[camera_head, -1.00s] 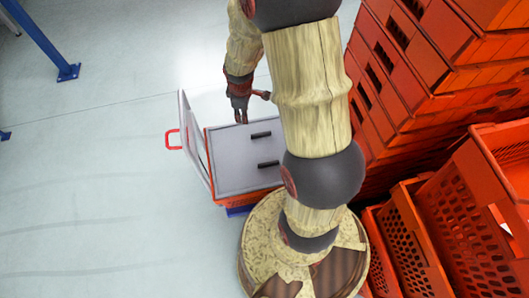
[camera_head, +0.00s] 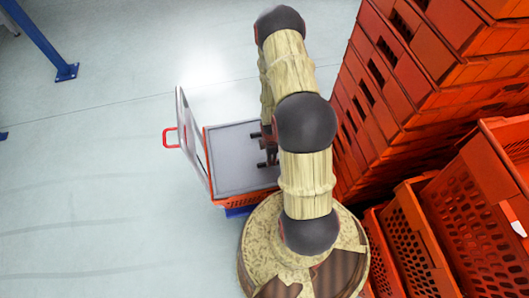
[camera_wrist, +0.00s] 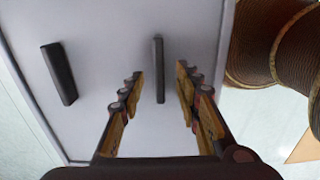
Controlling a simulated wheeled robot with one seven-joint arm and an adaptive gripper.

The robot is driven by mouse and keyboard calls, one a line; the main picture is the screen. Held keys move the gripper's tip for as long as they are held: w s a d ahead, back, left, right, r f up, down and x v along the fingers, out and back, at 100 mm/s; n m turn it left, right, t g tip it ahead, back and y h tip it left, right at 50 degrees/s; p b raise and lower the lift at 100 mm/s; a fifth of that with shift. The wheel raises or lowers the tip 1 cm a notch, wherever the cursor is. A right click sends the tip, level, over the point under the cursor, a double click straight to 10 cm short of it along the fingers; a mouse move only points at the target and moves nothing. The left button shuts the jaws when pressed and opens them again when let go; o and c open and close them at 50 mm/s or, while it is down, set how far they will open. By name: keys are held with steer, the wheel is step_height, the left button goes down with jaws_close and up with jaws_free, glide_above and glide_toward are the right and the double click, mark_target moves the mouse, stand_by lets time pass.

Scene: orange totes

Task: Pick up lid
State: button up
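The lid (camera_head: 232,158) is a flat grey panel on an orange tote (camera_head: 236,201). Its light grey face fills much of the wrist view (camera_wrist: 100,30), with two dark bar handles. One handle (camera_wrist: 159,69) lies between the fingers of my gripper (camera_wrist: 160,85), and the other handle (camera_wrist: 59,74) is to the left, outside them. My gripper is open, with a gap on both sides of the handle. In the head view, my gripper (camera_head: 266,147) is over the right part of the lid, partly hidden by my arm.
A tilted panel (camera_head: 192,140) and a red handle (camera_head: 171,138) stand at the tote's left side. Stacked orange crates (camera_head: 420,90) rise close on the right, with more crates (camera_head: 410,240) at the lower right.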

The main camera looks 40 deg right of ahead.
steer(key=f+b, duration=0.1)
steer(key=f, duration=0.1)
steer(key=f+b, duration=0.2)
steer(key=f, duration=0.1)
steer(key=shift+w+a+f, duration=0.1)
steer(key=shift+w+a, duration=0.1)
steer(key=c, duration=0.3)
jaws_close()
stand_by(0.4)
